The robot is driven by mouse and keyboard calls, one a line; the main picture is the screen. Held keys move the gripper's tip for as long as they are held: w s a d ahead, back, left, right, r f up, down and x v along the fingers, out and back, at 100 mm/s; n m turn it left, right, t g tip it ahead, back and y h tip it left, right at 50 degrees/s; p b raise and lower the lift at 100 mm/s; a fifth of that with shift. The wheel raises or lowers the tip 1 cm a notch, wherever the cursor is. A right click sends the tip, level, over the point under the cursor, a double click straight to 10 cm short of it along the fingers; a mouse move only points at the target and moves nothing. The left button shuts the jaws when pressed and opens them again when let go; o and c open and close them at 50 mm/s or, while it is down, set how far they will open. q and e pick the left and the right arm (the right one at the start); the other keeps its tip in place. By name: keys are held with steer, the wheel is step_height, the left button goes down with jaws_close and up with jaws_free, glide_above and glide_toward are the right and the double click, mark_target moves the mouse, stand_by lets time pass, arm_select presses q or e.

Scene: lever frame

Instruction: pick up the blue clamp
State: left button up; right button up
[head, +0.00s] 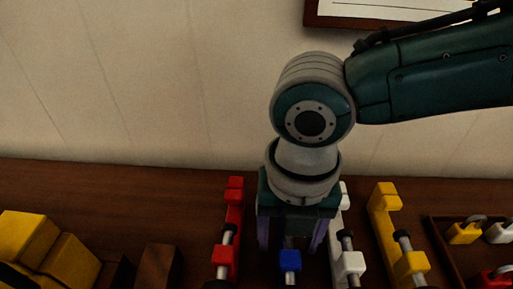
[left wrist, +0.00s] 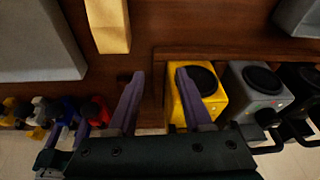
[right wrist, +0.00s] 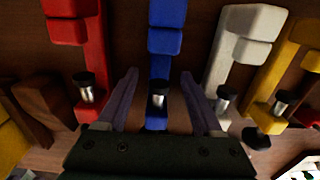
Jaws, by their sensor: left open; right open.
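The blue clamp (head: 290,262) stands on the dark wooden table in the head view, mostly hidden under my right gripper (head: 290,240). In the right wrist view the blue clamp (right wrist: 166,40) runs lengthwise between the spread fingers of my right gripper (right wrist: 160,77), with its dark-tipped metal screw between them. The fingers are open, one on each side, and a gap shows beside the clamp. My left gripper (left wrist: 160,77) is open and empty in the left wrist view, in front of a yellow box with a black disc (left wrist: 205,82). It is outside the head view.
A red clamp (right wrist: 74,30) and a white clamp (right wrist: 250,22) flank the blue one closely. A yellow clamp (head: 385,197) stands further right. A tray of padlocks (head: 434,232) is at the right edge. A wooden block (head: 157,264) and yellow blocks (head: 70,262) lie left.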

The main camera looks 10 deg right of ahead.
steer(key=shift+f, duration=0.45)
steer(key=shift+c, duration=0.3)
jaws_close()
steer(key=shift+w+r, duration=0.1)
stand_by(0.7)
